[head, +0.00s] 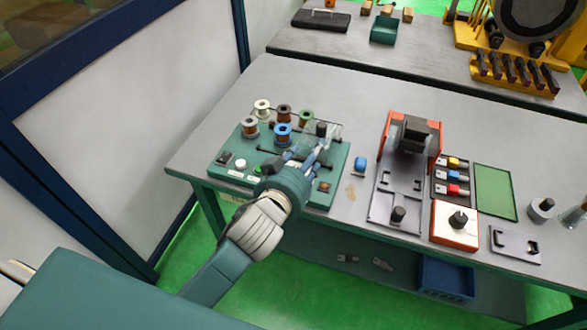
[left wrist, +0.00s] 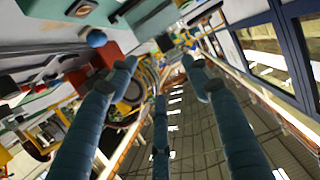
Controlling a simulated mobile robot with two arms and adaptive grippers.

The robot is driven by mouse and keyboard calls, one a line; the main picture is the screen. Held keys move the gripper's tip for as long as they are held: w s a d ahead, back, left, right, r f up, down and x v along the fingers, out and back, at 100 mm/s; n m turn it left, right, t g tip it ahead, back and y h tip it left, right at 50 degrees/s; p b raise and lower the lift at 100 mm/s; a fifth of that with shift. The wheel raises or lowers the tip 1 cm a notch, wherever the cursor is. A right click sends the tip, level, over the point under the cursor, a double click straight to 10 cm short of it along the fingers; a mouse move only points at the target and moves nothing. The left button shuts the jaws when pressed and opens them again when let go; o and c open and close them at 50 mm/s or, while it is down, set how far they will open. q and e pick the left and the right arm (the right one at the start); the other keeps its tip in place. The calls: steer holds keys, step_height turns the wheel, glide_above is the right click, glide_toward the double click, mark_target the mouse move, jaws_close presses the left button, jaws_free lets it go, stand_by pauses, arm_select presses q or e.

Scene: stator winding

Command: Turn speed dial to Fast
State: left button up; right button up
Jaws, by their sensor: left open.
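A green winding station (head: 232,168) with labelled controls stands at the left of the table. My left gripper (head: 316,150) is over its right side, fingers spread and empty, and hides part of its panel. A dark knob (head: 321,129) shows just beyond the fingertips. I cannot read its marks or tell whether it is the speed dial. Another black knob (head: 458,219) sits on an orange and white box to the right. In the left wrist view my teal fingers (left wrist: 160,80) are apart with nothing between them. My right gripper is not in view.
Several wire spools (head: 283,132) stand on the station's back left. A blue knob (head: 361,163) is on the table to its right, near an orange-sided fixture (head: 388,135). A green mat (head: 495,190) lies farther right. The table's back left is clear.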

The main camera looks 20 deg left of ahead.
arm_select(q)
steer(key=w+d+r+m+t+h, duration=0.3)
steer(key=d+r+m+h, duration=0.7)
steer(key=d+r, duration=0.8)
steer(key=s+d+f+m+g+h, duration=0.2)
steer(key=s+d+m+g+h, duration=0.6)
steer(key=d+m+g, duration=0.5)
steer(key=w+a+f+g+y, duration=0.1)
steer(key=a+f+g+y, duration=0.4)
steer(key=a+f+y, duration=0.75)
steer(key=w+a+f+n+y, duration=0.1)
steer(key=w+a+n+y, duration=0.2)
steer(key=a, duration=0.9)
steer(key=w+a+f+n+y, duration=0.2)
steer(key=w+a+n+y, duration=0.15)
steer(key=a, duration=0.75)
steer(key=shift+m, duration=0.35)
step_height(320, 180, down, 9)
steer(key=p, duration=0.3)
steer(key=shift+w, duration=0.15)
steer(key=shift+f+p, duration=0.3)
steer(key=shift+f, duration=0.3)
